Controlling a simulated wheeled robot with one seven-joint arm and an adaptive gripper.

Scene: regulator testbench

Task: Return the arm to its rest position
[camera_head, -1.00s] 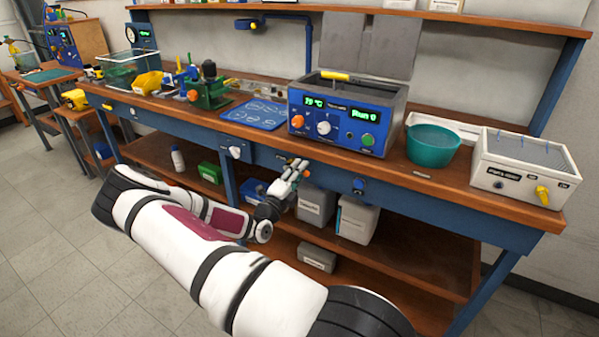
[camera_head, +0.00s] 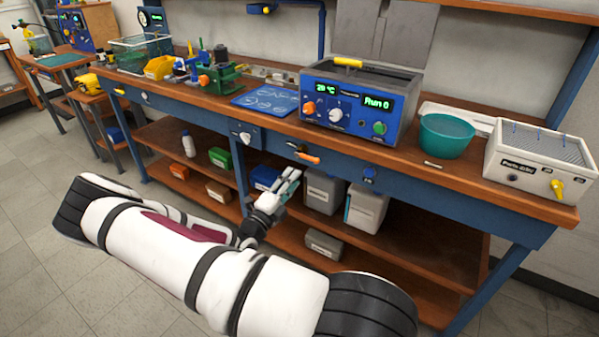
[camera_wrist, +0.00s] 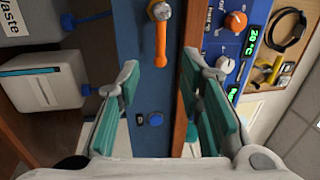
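My gripper (camera_head: 288,186) is in front of the workbench, below the level of the benchtop (camera_head: 440,180) and near the bench's blue front rail. In the wrist view my gripper (camera_wrist: 160,100) has its two teal-padded fingers spread wide apart, with nothing between them. Beyond the fingers is the blue front panel (camera_wrist: 140,75) with an orange-handled fitting (camera_wrist: 160,45) and a blue knob (camera_wrist: 156,119). My arm is bent low in front of the bench in the head view.
A blue control unit (camera_head: 350,112), a teal bowl (camera_head: 445,137) and a white box (camera_head: 535,163) stand on the benchtop. Grey bins (camera_head: 322,190) sit on the lower shelf behind my gripper. Open tiled floor (camera_head: 40,260) lies at left.

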